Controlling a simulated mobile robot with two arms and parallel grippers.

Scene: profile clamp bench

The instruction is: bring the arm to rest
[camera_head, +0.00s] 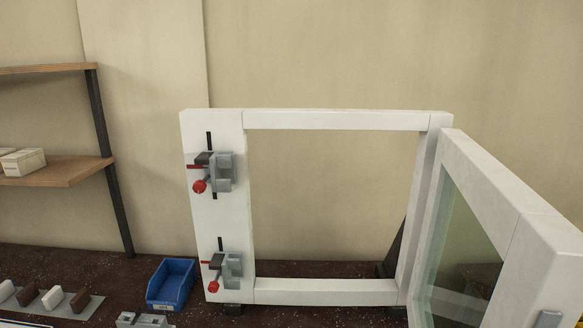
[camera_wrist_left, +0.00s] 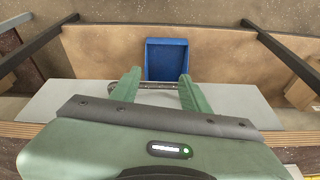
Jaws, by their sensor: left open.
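My left gripper (camera_wrist_left: 160,75) shows in the left wrist view with its two green fingers apart. It is open, and nothing shows between the fingers except the background. A blue bin (camera_wrist_left: 166,58) appears beyond the fingertips, apart from them as far as I can tell. Neither arm shows in the head view, and my right gripper is in no view. In the head view a white frame (camera_head: 335,119) stands upright. Two grey clamps with red knobs, an upper clamp (camera_head: 223,172) and a lower clamp (camera_head: 231,269), sit on its left post.
A glazed white sash (camera_head: 505,215) stands angled at the right. A blue bin (camera_head: 171,283) is left of the frame. A grey plate (camera_head: 85,307) with brown and white pieces lies lower left. A wooden shelf (camera_head: 65,174) holds pale boxes (camera_head: 22,162). The frame's opening is clear.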

